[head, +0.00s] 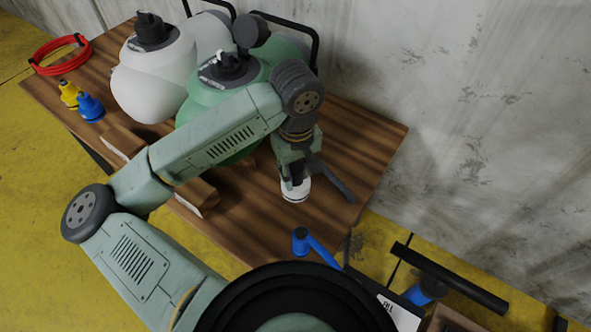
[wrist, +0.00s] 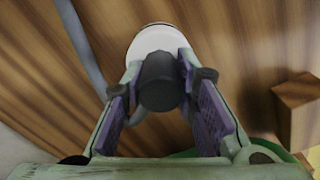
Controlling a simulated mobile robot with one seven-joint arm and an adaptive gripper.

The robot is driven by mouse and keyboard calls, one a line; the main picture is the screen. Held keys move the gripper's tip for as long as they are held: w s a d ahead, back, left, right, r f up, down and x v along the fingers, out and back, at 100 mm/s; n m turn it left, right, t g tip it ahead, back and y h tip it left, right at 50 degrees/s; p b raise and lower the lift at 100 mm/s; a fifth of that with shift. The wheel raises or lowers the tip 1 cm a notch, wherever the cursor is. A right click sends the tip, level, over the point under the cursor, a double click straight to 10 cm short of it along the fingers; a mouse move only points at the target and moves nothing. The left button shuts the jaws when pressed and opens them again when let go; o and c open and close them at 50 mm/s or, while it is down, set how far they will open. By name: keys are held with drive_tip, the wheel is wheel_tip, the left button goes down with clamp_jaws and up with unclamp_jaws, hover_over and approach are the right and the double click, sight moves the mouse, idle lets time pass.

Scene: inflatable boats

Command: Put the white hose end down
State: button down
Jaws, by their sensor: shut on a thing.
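The white hose end (head: 295,190) is a short white round piece over the right part of the wooden table (head: 340,130). My gripper (head: 293,177) points down and is shut on it. In the wrist view, the jaws (wrist: 160,95) close from both sides on a dark cylinder (wrist: 160,78), with the white round part (wrist: 158,40) beyond it. Wood fills the background behind the white part. I cannot tell whether its lower end touches the table. My arm hides part of the table and of the green container (head: 205,92).
A white container (head: 155,80) stands at the back left. A red coil (head: 60,53), a yellow fitting (head: 69,94) and a blue fitting (head: 90,107) are at the left. A blue angled piece (head: 315,245) is near the front edge. A concrete wall (head: 480,100) is behind.

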drive_tip(key=shift+f+b, duration=0.2)
drive_tip(key=shift+b, duration=0.15)
drive_tip(key=c, duration=1.3)
unclamp_jaws()
drive_tip(key=shift+r, duration=0.15)
drive_tip(key=shift+r+p, duration=0.2)
drive_tip(key=shift+p, duration=0.3)
wheel_tip(320, 180, up, 12)
drive_tip(key=shift+s+f+b, duration=0.1)
drive_tip(key=shift+s+b, duration=0.05)
drive_tip(key=shift+b, duration=0.75)
drive_tip(key=shift+d, duration=0.1)
